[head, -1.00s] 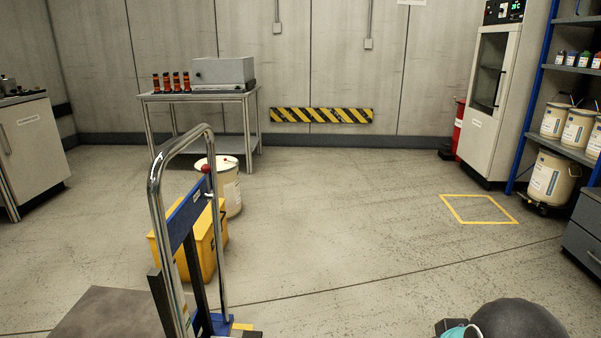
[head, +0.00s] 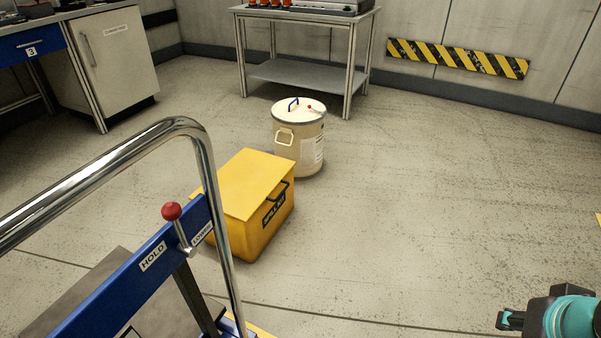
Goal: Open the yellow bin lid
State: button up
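The yellow bin (head: 262,232) stands on the floor left of centre in the head view. Its flat yellow lid (head: 252,182) lies shut on top. A dark handle (head: 277,191) and a dark label show on its right-facing side. The trolley's frame covers part of the bin's left side. My gripper (head: 510,320) is only partly in view at the bottom right, beside a teal part of my arm. It is well apart from the bin, and I cannot tell whether it is open.
A trolley with a chrome handle (head: 209,165) and blue crossbar (head: 125,275) stands close in front at the left. A cream drum (head: 299,145) is just behind the bin. A table (head: 305,75) stands farther back. The floor right of the bin is clear.

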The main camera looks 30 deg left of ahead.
aim_at(245, 182)
jog(key=i, duration=1.05)
jog(key=u, duration=0.8)
